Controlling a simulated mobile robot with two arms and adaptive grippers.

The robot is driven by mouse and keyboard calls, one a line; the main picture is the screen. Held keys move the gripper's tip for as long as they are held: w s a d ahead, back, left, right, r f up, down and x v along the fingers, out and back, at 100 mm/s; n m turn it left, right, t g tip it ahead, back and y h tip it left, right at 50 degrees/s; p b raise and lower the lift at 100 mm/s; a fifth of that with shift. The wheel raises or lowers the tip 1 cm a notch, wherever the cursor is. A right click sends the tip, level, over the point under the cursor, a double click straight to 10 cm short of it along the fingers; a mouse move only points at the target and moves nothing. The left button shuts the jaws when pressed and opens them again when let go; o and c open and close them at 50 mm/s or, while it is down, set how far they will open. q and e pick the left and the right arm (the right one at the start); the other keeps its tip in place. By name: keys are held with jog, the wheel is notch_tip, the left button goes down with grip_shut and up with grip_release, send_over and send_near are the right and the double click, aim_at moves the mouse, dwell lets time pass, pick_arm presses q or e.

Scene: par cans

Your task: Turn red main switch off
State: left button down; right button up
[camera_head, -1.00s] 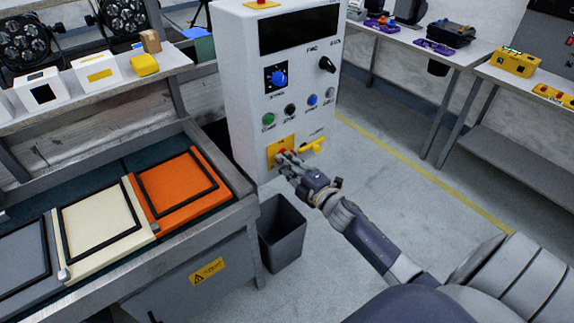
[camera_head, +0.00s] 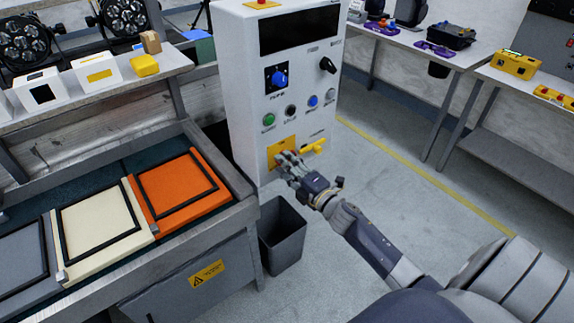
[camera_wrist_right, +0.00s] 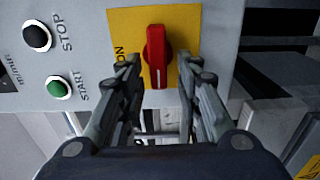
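The red main switch (camera_wrist_right: 156,57) is a red rotary handle on a yellow plate (camera_wrist_right: 120,20) marked ON, low on the front of a white control cabinet (camera_head: 240,95). In the right wrist view, the handle stands upright with a white mark near its lower end. My right gripper (camera_wrist_right: 160,64) is open, with one finger on each side of the handle; whether either touches it I cannot tell. In the head view, my right gripper (camera_head: 283,163) is in front of the yellow plate and hides the red handle. My left gripper is not in view.
A yellow handle (camera_head: 313,147) sticks out just right of the plate. Green (camera_wrist_right: 57,87) and black (camera_wrist_right: 37,37) buttons are near it. A grey bin (camera_head: 283,235) stands below, and a metal workbench (camera_head: 225,215) is at the left. Floor to the right is clear.

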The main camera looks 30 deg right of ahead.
jog(key=shift+s, duration=0.1)
jog(key=s, duration=1.1)
jog(key=shift+s+d, duration=0.4)
jog(key=shift+d, duration=0.05)
